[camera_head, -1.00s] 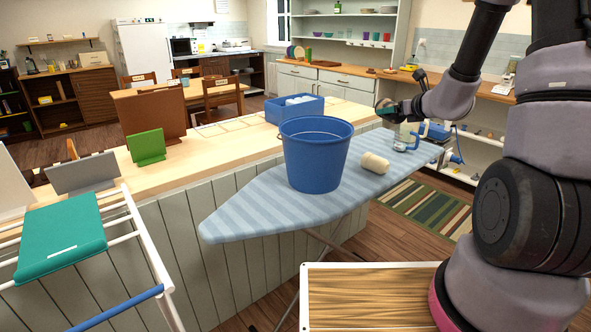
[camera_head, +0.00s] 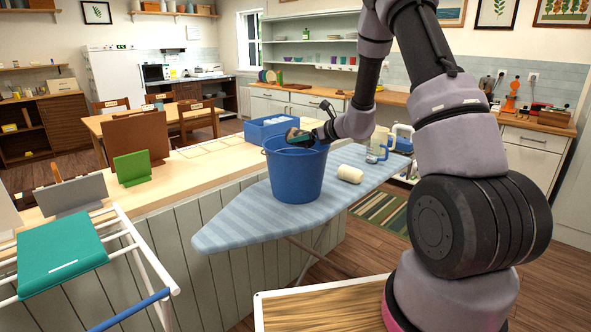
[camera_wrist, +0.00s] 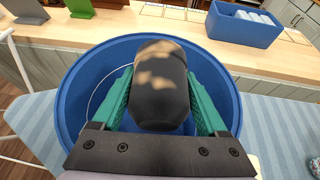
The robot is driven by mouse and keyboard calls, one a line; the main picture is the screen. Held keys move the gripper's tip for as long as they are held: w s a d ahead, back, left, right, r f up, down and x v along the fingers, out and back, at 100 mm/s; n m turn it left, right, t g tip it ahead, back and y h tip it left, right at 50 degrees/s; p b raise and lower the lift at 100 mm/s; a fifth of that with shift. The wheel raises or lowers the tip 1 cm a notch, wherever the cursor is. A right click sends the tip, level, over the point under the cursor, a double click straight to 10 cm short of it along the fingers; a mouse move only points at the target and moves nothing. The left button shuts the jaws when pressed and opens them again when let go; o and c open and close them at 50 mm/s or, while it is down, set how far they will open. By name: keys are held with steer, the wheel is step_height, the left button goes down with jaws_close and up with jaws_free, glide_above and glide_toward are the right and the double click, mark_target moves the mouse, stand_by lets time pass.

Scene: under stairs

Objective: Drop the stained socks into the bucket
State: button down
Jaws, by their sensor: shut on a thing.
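The blue bucket (camera_head: 296,175) stands upright on the striped ironing board. My gripper (camera_head: 300,138) is over the bucket's opening in the head view. In the wrist view, my gripper's green fingers (camera_wrist: 161,98) are shut on a dark grey rolled sock bundle (camera_wrist: 158,85) with tan stains. The bundle is above the bucket's opening, and the bucket's rim (camera_wrist: 68,95) shows around it. The bundle and my gripper hide much of the bucket's inside. A cream rolled bundle (camera_head: 350,174) lies on the board to the right of the bucket; I see no clear stain on it.
The ironing board (camera_head: 235,226) runs beside the wooden counter. A blue crate (camera_head: 262,130) with pale contents stands on the counter behind the bucket. A cream and blue object (camera_head: 381,140) stands at the board's far right. A white drying rack (camera_head: 130,237) holds a teal cloth (camera_head: 62,257).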

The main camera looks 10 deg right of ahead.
steer(key=shift+f, duration=0.3)
jaws_free()
steer(key=shift+d, duration=0.1)
steer(key=v, duration=1)
steer(key=shift+s+d+r, duration=0.2)
steer(key=shift+s+d, duration=0.05)
steer(key=shift+s, duration=0.05)
steer(key=s+a+r+n+g, duration=0.3)
steer(key=s+a+r+n, duration=0.1)
steer(key=s+r+n, duration=0.3)
steer(key=s+a+r+n+g, duration=0.2)
steer(key=s+a+r+n, duration=0.2)
steer(key=s+r+n, duration=0.45)
steer(key=s+d+r+n+t+h, duration=0.1)
steer(key=s+d+n+h, duration=0.2)
steer(key=s, duration=0.5)
steer(key=s+d+r+n+t+h, duration=0.1)
steer(key=s+d+r+n+h, duration=0.1)
steer(key=s, duration=0.7)
steer(key=d+n+h, duration=0.1)
steer(key=d+n, duration=0.1)
steer(key=n, duration=0.1)
steer(key=shift+r+h, duration=0.3)
steer(key=shift+h, duration=0.1)
